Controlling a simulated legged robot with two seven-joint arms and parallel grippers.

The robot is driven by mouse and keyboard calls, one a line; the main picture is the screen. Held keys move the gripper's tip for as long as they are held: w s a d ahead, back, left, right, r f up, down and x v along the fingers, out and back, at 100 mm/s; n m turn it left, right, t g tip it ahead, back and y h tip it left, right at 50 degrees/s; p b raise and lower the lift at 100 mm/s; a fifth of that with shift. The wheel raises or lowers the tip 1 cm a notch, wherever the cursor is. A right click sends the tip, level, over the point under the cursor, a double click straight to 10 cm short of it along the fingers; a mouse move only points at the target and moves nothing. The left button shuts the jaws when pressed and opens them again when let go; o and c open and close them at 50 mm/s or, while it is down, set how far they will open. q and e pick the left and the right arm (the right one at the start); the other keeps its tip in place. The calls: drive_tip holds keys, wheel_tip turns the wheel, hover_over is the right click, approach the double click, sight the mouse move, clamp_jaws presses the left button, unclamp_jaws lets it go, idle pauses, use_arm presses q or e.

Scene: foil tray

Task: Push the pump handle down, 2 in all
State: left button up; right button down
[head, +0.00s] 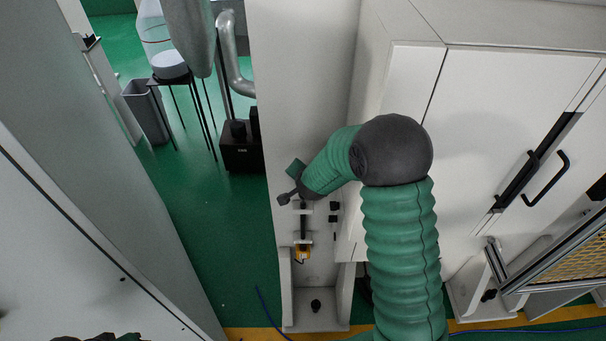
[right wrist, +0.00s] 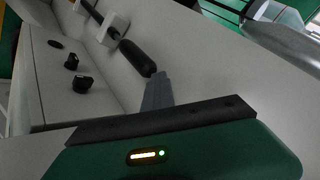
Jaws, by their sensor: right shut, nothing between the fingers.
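The pump is on a white upright panel in the middle of the head view. Its dark rod (head: 303,225) runs vertically between two white brackets. In the right wrist view the black pump handle (right wrist: 137,57) sticks out past a white bracket (right wrist: 116,24). My right gripper (head: 287,197) is at the upper end of the pump in the head view and partly hides the handle there. In the wrist view its grey fingers (right wrist: 157,92) are shut and empty, with their tips at the handle's rounded end. I cannot tell whether they touch it. My left gripper is not in view.
Small black knobs (right wrist: 78,83) sit on the panel beside the pump. White cabinets with black handles (head: 547,180) stand at right. A black stool (head: 172,78) and grey bin (head: 146,110) stand at back left. Green floor (head: 205,215) is clear left of the panel.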

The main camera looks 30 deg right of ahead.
drive_tip(key=shift+a+f+b, duration=0.1)
drive_tip(key=shift+f+b, duration=0.85)
drive_tip(key=shift+f, duration=0.2)
idle(0.6)
drive_tip(key=shift+r+p, duration=2.6)
drive_tip(key=shift+r, duration=0.45)
wheel_tip(320, 180, up, 5)
drive_tip(key=p, duration=0.4)
drive_tip(key=shift+w, duration=0.1)
idle(0.9)
